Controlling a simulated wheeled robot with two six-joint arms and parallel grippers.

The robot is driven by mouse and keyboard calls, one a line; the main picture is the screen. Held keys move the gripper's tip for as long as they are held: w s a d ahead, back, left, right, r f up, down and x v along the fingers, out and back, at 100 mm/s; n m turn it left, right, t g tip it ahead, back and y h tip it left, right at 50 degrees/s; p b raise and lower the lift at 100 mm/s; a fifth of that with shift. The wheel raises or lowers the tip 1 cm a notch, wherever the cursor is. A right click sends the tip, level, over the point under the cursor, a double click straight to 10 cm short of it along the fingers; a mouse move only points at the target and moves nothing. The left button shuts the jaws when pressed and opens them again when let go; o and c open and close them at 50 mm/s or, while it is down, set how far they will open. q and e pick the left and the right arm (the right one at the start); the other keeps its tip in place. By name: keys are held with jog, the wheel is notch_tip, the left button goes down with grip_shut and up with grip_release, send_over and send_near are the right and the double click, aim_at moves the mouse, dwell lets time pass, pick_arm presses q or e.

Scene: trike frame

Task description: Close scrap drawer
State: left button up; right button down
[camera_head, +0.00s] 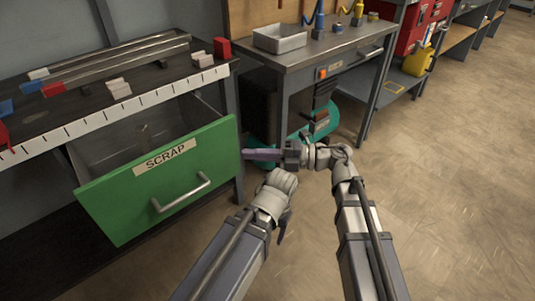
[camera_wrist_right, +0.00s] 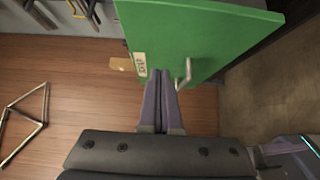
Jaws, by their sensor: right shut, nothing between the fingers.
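The scrap drawer stands pulled out under the left bench, its green front (camera_head: 157,180) facing me. The front bears a SCRAP label (camera_head: 165,157) and a pale bar handle (camera_head: 181,193). The open drawer's inside shows behind the front. My right gripper (camera_head: 246,154) is shut and empty, its fingers pointing left at the front's right edge; I cannot tell whether they touch. In the right wrist view the shut fingers (camera_wrist_right: 160,76) overlap the green front (camera_wrist_right: 198,35), near the handle (camera_wrist_right: 184,75). My left gripper (camera_head: 283,229) is low in the middle, mostly hidden behind its wrist.
The left bench top (camera_head: 90,98) holds metal bars and small red, white and blue blocks. A second bench (camera_head: 335,45) with a metal tray (camera_head: 280,38) stands to the right, a teal round object (camera_head: 322,117) beneath it. Open floor (camera_head: 455,170) lies at the right.

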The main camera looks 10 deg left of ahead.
aim_at(217, 145)
jog(key=shift+w+a, duration=0.4)
jog(key=shift+a, duration=0.65)
jog(key=shift+w+a, duration=0.4)
jog(key=shift+a, duration=0.7)
jog(key=shift+w+a, duration=0.4)
jog(key=shift+a, duration=0.65)
jog(key=shift+w+a, duration=0.1)
jog(key=shift+a, duration=0.05)
